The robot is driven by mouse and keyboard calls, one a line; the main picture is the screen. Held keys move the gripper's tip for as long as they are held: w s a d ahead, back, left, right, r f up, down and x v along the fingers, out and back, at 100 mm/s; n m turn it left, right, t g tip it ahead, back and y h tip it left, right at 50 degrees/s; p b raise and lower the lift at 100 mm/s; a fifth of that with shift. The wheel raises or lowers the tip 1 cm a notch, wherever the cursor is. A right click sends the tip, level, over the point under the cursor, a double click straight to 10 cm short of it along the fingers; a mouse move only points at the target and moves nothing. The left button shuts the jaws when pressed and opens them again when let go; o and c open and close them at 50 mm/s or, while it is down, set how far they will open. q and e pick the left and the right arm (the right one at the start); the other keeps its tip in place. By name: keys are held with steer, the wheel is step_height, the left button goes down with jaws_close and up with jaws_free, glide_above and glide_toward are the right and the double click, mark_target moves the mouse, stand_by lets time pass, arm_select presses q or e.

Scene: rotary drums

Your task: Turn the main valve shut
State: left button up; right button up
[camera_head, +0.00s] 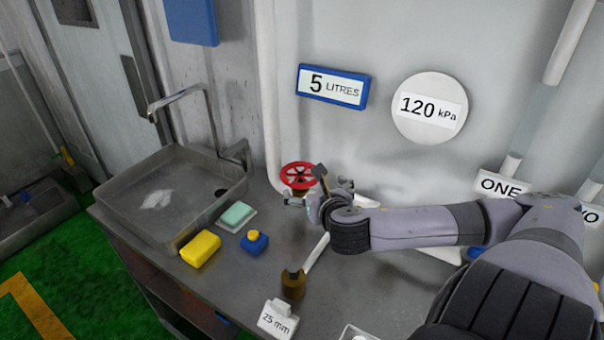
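The red valve wheel (293,176) stands on a brass-coloured body at the back of the grey counter, beside a white vertical pipe. My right arm comes in from the right, and its gripper (307,188) is just in front and to the right of the wheel. Its fingers look spread apart, with nothing visible between them. The gripper overlaps the wheel's lower right edge in the picture; I cannot tell whether they touch. The valve body is partly hidden. My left gripper is not in view.
A metal sink (165,195) with a tap is at the left. A yellow sponge (201,248), a green soap bar (237,213) and a blue-yellow item (254,241) lie near it.

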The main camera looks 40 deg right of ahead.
mark_target(301, 175)
steer(key=p+x, duration=0.1)
steer(key=x, duration=1)
steer(key=shift+w+d+f+p, duration=0.1)
steer(key=shift+w+d+p, duration=0.05)
steer(key=shift+w+p, duration=0.25)
steer(key=shift+w+d+f, duration=0.15)
steer(key=shift+w+f, duration=0.05)
steer(key=shift+w, duration=0.05)
steer(key=shift+w+d+f, duration=0.1)
steer(key=shift+w+f, duration=0.05)
steer(key=shift+w, duration=0.05)
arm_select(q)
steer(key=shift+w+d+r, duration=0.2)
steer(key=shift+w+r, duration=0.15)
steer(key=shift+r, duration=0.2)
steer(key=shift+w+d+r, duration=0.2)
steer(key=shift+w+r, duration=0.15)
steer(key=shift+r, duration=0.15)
arm_select(e)
steer(key=shift+c, duration=0.2)
steer(key=c, duration=0.8)
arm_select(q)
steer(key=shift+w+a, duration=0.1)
arm_select(e)
steer(key=shift+o, duration=0.2)
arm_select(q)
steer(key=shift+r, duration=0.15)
